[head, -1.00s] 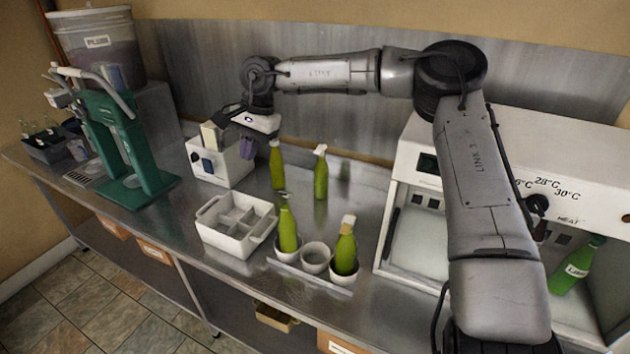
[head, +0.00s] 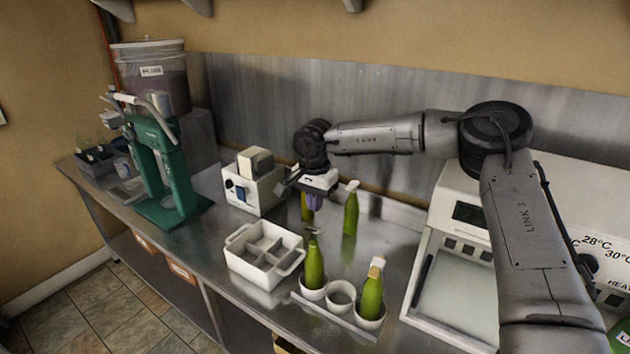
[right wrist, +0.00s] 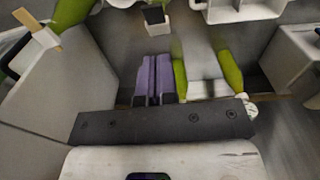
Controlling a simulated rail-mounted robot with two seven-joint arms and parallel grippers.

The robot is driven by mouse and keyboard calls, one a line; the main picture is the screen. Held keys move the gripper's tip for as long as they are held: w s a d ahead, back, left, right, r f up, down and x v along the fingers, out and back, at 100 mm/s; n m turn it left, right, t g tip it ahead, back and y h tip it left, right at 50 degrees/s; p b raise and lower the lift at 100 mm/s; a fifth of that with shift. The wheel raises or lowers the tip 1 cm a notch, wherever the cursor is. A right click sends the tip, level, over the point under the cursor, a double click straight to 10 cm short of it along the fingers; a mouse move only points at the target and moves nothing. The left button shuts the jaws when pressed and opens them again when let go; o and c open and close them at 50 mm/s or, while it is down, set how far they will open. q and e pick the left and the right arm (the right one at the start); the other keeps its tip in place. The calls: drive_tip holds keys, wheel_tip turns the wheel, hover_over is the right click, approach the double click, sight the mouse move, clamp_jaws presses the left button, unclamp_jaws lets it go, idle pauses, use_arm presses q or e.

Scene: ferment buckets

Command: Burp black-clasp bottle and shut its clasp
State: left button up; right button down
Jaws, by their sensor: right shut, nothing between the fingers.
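My right gripper (head: 314,202) has purple fingers and points down over the bench. Its fingers are together with nothing between them; they also show in the right wrist view (right wrist: 153,80). A green bottle (head: 306,213) stands right at the fingers, its top hidden by the gripper; the right wrist view shows it just right of the fingers (right wrist: 180,80). A second green bottle (head: 351,214) with a white top stands to the right. Two more green bottles stand in cups in front, left (head: 314,267) and right (head: 373,296). I cannot tell which has the black clasp. My left gripper is not in view.
A white divided crate (head: 237,262) stands front left of the bottles. A white bin (head: 238,190) is behind it. An empty cup (head: 341,298) sits between the two cupped bottles. A green bench press (head: 165,175) is at left, a white heated cabinet (head: 452,205) at right.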

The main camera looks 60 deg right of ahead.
sight(311, 229)
drive_tip(key=shift+a+f+p, duration=0.4)
drive_tip(key=shift+a+f, duration=0.25)
drive_tip(key=shift+f, duration=0.25)
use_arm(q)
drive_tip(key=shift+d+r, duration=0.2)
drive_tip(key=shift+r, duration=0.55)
use_arm(e)
drive_tip(key=shift+a+f, duration=0.5)
drive_tip(key=shift+f, duration=0.3)
